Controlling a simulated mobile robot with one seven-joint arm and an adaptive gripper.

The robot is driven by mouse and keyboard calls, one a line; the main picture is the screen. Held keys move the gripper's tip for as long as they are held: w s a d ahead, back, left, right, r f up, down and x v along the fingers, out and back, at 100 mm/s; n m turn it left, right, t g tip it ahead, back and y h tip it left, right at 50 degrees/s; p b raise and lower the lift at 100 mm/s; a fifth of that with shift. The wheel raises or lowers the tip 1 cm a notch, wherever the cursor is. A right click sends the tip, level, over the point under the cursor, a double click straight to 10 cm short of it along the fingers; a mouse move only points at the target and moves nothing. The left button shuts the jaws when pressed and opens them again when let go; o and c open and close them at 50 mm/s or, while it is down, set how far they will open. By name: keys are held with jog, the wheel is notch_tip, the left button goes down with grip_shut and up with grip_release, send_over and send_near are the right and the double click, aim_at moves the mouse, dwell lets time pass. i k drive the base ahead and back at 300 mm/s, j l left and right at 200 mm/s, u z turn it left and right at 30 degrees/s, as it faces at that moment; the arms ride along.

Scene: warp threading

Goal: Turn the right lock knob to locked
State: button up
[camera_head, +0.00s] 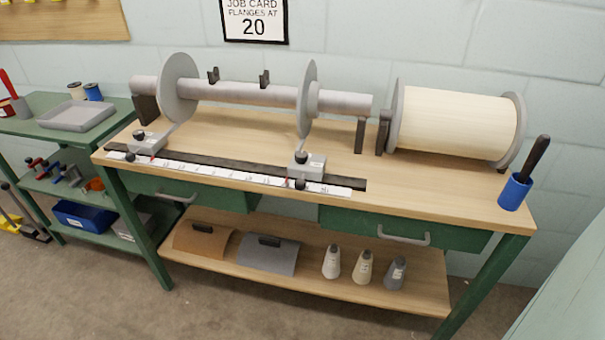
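The right carriage (314,166) is a grey block on the dark rail, below the right flange disc (307,85). It has a black knob on top (301,157) and another black knob at its front (300,184). I cannot tell from this view which is the lock knob or how it is turned. A red pointer shows beside the front knob, over the white ruler (225,174). The left carriage (150,143) has a similar pair of black knobs, below the left flange disc (178,88). My gripper is not in view.
A grey beam (245,93) runs through the discs above the bench (430,185). A large cream roll (455,122) stands at the right, with a blue cup (514,191) at the front right corner. Bare benchtop lies right of the right carriage. A job card (254,20) reads 20.

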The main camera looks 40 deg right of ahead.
aim_at(301, 156)
jog(key=i+l, duration=0.15)
jog(key=l, duration=0.2)
jog(key=i+l, duration=0.2)
jog(key=l, duration=0.15)
jog(key=i+l, duration=0.15)
jog(key=l, duration=0.2)
jog(key=i+l+u, duration=0.1)
jog(key=l, duration=0.25)
jog(key=i, duration=0.05)
